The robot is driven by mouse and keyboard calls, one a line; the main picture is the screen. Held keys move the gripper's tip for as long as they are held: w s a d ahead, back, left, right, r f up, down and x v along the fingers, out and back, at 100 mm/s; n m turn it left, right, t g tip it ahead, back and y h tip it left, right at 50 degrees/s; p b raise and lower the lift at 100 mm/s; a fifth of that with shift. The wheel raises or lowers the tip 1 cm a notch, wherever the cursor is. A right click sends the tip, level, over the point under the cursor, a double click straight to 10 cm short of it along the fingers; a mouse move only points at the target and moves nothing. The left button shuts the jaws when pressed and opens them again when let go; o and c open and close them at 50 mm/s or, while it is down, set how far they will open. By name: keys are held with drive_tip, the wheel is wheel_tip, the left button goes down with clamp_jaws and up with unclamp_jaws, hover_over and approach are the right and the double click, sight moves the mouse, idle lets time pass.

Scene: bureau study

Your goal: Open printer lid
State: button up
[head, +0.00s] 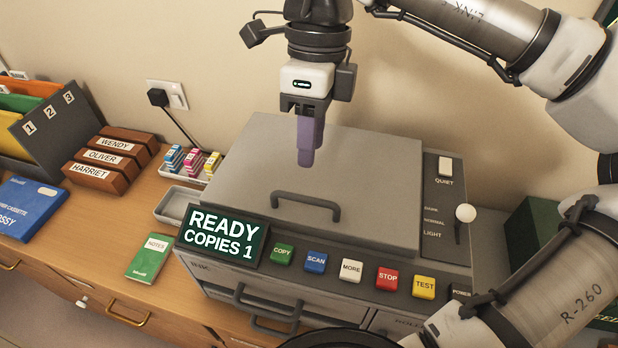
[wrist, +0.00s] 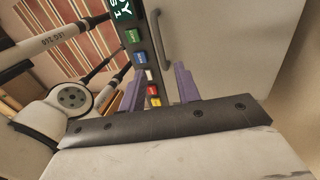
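The grey printer (head: 330,285) stands on the wooden desk. Its flat lid (head: 330,180) is down, with a dark bar handle (head: 305,203) near the front edge. In the wrist view the lid (wrist: 225,45) fills the upper right and the handle (wrist: 160,40) stands at its left. My gripper (head: 306,160) hangs above the lid, behind the handle and apart from it. In the wrist view its two purple fingers (wrist: 158,85) are spread with nothing between them.
Coloured buttons (head: 351,270) and a READY display (head: 222,235) line the printer's front. A lever (head: 465,213) stands at the right. An ink tray (head: 192,165), name blocks (head: 110,160) and a green notes pad (head: 148,258) lie to the left. The wall is close behind.

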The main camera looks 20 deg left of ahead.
sight(309, 185)
drive_tip(key=f, duration=0.2)
drive_tip(key=s+f, duration=0.1)
drive_tip(key=f, duration=0.5)
drive_tip(key=shift+s+p, duration=0.25)
drive_tip(key=shift+p, duration=0.15)
drive_tip(key=shift+c, duration=0.2)
clamp_jaws()
